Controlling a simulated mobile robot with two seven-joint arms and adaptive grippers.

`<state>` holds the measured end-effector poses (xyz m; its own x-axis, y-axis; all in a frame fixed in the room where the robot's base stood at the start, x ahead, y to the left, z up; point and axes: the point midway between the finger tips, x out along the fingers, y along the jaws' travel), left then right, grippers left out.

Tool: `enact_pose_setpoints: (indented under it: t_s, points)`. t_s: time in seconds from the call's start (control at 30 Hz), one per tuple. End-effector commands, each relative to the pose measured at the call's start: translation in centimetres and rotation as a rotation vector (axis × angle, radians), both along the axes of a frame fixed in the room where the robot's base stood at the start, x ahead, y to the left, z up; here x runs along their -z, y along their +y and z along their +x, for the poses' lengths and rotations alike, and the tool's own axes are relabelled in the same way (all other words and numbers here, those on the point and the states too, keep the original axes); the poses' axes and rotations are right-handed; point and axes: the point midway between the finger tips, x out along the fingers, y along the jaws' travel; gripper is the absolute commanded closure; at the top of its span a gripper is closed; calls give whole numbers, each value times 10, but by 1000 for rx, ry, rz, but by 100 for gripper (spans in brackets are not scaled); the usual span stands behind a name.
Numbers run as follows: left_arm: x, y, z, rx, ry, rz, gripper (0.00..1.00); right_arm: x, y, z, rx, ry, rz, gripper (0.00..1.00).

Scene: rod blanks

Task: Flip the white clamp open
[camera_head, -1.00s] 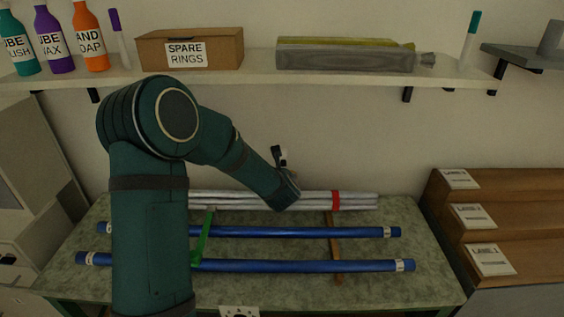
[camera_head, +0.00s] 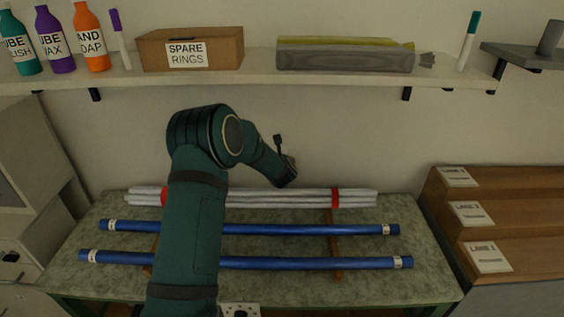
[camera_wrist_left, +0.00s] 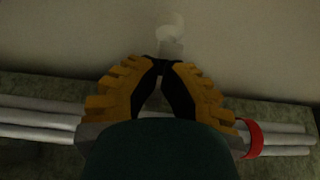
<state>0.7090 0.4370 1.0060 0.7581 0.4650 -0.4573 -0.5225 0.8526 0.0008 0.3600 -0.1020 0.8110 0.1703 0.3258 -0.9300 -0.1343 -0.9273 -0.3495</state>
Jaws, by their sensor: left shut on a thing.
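In the left wrist view, the fingertips of my left gripper (camera_wrist_left: 165,68) are together on a small pale piece (camera_wrist_left: 172,47) with a curved top, seen against the wall; it looks like the white clamp. Its full shape and how far it is open cannot be told. In the head view, my left wrist hides the gripper and this piece, near the back of the bench above the bundle of white rods (camera_head: 355,199). The rods also show in the left wrist view, with a red band (camera_wrist_left: 254,140) around them. My right gripper is not in view.
Two blue rods (camera_head: 310,230) lie across the green-topped bench (camera_head: 420,285) on wooden strips. A shelf (camera_head: 350,82) above holds a spare rings box (camera_head: 190,50), bottles and a wrapped bundle. Wooden steps with labels (camera_head: 475,213) stand at right.

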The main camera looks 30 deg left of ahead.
Motion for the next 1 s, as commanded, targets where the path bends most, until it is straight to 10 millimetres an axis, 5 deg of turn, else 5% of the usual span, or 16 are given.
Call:
enact_pose_setpoints:
  t_s: [0.3,0.6,0.73,1.0]
  points:
    - [-1,0,0,-1,6,-3,100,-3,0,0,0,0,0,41]
    - [-9,7,10,-3,96,-61,100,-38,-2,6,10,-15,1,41]
    - [-3,12,20,-2,100,-65,100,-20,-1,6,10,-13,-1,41]
    - [-5,15,26,1,104,-64,100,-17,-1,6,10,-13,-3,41]
